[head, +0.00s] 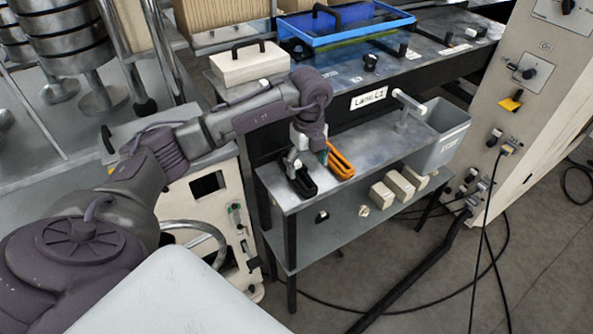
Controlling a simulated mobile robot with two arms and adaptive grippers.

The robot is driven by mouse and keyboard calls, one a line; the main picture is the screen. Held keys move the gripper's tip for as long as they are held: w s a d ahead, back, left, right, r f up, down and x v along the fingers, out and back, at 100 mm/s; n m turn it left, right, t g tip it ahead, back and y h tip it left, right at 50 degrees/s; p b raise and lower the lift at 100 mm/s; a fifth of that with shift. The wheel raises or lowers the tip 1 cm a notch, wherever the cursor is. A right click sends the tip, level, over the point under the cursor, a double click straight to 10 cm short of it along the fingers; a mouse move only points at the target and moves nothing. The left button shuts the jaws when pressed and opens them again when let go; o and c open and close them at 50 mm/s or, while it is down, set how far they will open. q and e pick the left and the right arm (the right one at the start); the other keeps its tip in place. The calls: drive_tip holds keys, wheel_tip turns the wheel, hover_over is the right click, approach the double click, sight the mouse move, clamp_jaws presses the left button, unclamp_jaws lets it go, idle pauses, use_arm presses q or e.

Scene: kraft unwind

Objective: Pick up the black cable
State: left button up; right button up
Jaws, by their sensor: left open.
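Several black cables show at the right, and I cannot tell which one the task means. A thin black cable (487,222) hangs from a socket on the beige cabinet down to the floor. A thick black cable (415,276) runs from the cabinet's lower sockets slantwise across the floor. Another black cable (570,190) curves on the floor at the right edge. My left gripper (309,157) is open over the grey shelf, near a black looped piece and an orange one, far left of the cables. My right gripper is not in view.
The black looped piece (299,180) and orange looped piece (341,163) are by my left gripper. The beige cabinet (537,95) stands right. Grey floor (540,265) is open below it.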

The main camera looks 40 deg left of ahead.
sight(304, 178)
use_arm(q)
drive_tip(key=f, duration=0.1)
drive_tip(key=f+p, duration=0.1)
drive_tip(key=f, duration=0.1)
drive_tip(key=f+p, duration=0.1)
drive_tip(key=f, duration=0.1)
drive_tip(key=shift+a+f, duration=0.25)
drive_tip(key=shift+a, duration=0.15)
drive_tip(key=shift+f, duration=0.2)
drive_tip(key=c, duration=1.2)
